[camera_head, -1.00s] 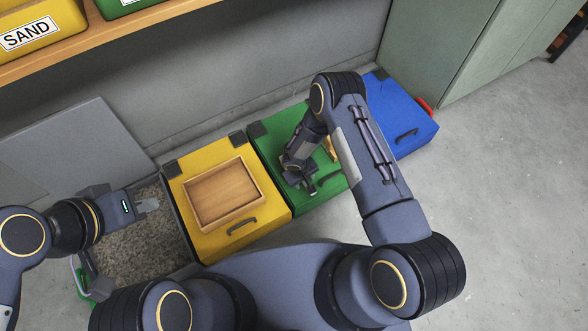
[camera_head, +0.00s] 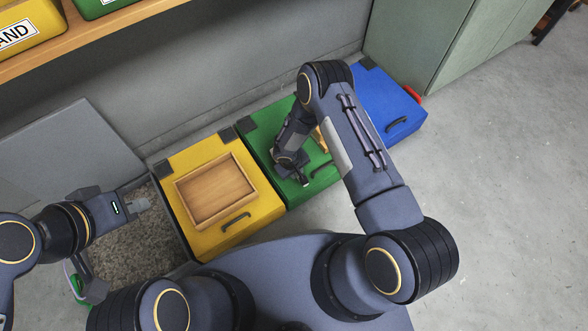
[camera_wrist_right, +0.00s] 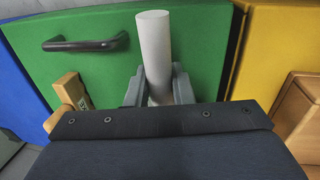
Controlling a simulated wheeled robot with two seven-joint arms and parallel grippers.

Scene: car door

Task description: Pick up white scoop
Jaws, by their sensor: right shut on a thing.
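The white scoop shows in the right wrist view as a pale round handle (camera_wrist_right: 153,43). It stands up between the two grey fingers of my right gripper (camera_wrist_right: 158,88), which is shut on it. The lower part of the scoop is hidden behind the gripper. In the head view my right gripper (camera_head: 301,179) is low over the green lid (camera_head: 262,141), and the scoop is hardly visible there. My left gripper (camera_head: 137,205) is above the gravel (camera_head: 130,238) at the left; I cannot tell whether it is open.
A wooden tray (camera_head: 180,201) lies on the yellow box (camera_head: 262,211). The blue box (camera_head: 398,111) is right of the green one. A wooden object (camera_wrist_right: 66,94) is beside the right gripper on the green lid. A shelf (camera_head: 100,33) is above left.

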